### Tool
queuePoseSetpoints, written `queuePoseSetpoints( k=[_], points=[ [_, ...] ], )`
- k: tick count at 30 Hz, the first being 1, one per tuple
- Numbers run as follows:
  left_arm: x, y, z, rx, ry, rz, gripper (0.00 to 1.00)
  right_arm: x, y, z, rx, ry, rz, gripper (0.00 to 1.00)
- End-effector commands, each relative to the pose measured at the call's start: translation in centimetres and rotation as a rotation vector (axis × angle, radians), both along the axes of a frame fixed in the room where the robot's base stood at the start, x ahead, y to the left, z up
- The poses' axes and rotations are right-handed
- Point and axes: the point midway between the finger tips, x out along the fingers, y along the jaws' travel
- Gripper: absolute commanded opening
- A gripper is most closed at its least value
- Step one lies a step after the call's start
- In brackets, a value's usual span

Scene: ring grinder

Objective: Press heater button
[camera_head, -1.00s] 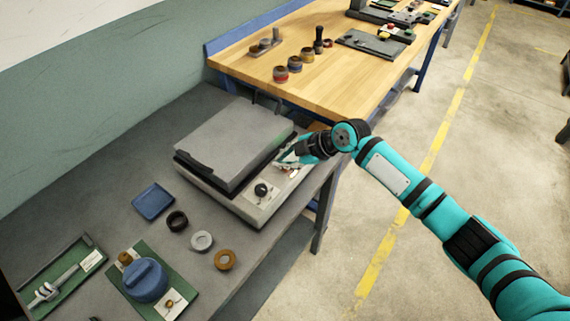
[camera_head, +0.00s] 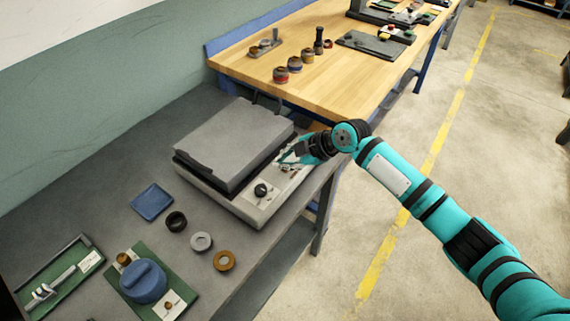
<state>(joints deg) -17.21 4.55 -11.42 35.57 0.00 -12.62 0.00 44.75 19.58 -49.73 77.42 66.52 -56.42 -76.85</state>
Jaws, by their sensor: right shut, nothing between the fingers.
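The heater is a grey box (camera_head: 225,150) with a closed lid on the dark grey bench. Its pale front panel (camera_head: 245,208) carries a black knob (camera_head: 262,190). My right gripper (camera_head: 290,158) is shut and empty, over the right end of the panel, with its fingers pointing left. The heater button is hidden or too small to make out near the fingers. I cannot tell whether the fingertips touch the panel. My left gripper is not in view.
A blue tray (camera_head: 152,202), a black ring (camera_head: 176,222), a grey ring (camera_head: 201,242) and a brown ring (camera_head: 224,260) lie before the heater. A green board with a blue round part (camera_head: 143,283) is nearby. A wooden table (camera_head: 320,75) stands behind.

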Motion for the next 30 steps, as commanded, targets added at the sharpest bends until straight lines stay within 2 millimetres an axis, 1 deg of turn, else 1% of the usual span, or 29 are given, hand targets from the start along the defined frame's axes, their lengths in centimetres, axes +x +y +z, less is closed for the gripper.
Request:
queuePoseSetpoints(
  k=[8, 11, 27, 30],
  points=[
    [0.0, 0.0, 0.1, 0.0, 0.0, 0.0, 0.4, 0.0, 0.0, 0.2, 0.0, -0.001, -0.001, 0.0],
    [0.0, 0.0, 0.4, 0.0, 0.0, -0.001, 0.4, 0.0, 0.0, 0.6, 0.001, -0.002, 0.0, 0.0],
    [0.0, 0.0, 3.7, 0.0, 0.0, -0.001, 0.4, 0.0, 0.0, 5.9, 0.001, -0.002, 0.0, 0.0],
    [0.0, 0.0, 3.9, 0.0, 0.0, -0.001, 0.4, 0.0, 0.0, 6.3, 0.001, -0.001, 0.001, 0.0]
  ],
)
